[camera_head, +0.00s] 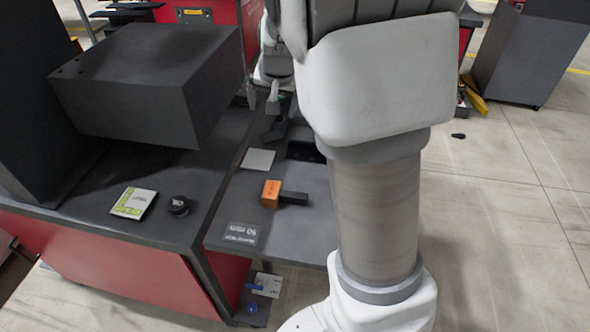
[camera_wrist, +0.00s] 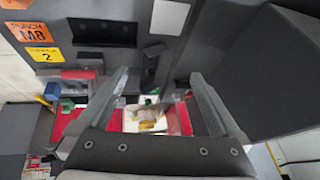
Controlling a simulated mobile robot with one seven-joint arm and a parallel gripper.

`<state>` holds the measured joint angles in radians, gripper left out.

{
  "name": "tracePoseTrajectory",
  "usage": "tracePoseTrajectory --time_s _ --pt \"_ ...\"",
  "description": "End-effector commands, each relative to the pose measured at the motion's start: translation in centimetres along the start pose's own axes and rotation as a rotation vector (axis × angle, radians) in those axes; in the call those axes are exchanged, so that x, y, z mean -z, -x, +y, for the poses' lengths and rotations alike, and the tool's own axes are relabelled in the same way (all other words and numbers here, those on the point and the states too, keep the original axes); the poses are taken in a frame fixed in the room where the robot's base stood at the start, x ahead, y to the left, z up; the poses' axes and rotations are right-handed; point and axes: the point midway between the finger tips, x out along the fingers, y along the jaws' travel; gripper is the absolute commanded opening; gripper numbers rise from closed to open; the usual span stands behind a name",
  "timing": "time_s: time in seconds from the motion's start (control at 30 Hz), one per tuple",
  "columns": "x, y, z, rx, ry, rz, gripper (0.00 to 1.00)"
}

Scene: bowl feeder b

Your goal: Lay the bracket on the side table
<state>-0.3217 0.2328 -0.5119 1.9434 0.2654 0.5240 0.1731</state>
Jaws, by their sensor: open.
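My gripper (camera_head: 262,97) hangs near the back of the narrow grey side table (camera_head: 240,200). In the wrist view my gripper (camera_wrist: 158,77) has its fingers wide apart, with nothing clearly held between them. I cannot single out the bracket with certainty. A small dark piece (camera_head: 279,107) lies close to the fingers in the head view, but it is too small to name. My arm hides the table's right part.
A large dark box (camera_head: 135,80) stands over the red-sided bench (camera_head: 110,280) on the left. A label card (camera_head: 134,202) and a black knob (camera_head: 178,206) sit on the bench top.

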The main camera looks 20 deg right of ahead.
Motion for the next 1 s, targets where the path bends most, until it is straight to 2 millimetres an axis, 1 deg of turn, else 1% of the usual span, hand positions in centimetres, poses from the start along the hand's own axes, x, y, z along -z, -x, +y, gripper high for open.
tracePoseTrajectory --time_s 0.03,0.2,0.27,0.4,0.5,0.63,0.7,0.8,0.9,1.0 --pt "-1.0 1.9 0.1 0.03 0.011 -0.011 1.0" --pt "-4.9 7.3 0.2 0.1 0.087 -0.049 1.0" --pt "-6.4 9.1 0.3 0.118 0.122 -0.056 1.0" --pt "-10.0 13.0 1.1 0.146 0.21 -0.059 1.0" --pt "-12.8 15.3 1.9 0.149 0.278 -0.052 1.0" --pt "-16.3 17.7 3.2 0.132 0.37 -0.035 1.0" --pt "-18.0 18.6 4.0 0.115 0.412 -0.026 1.0" --pt "-19.9 19.4 5.0 0.088 0.461 -0.013 1.0" --pt "-21.1 19.8 5.6 0.067 0.491 -0.005 1.0" --pt "-21.6 19.9 6.0 0.054 0.508 -0.001 1.0"
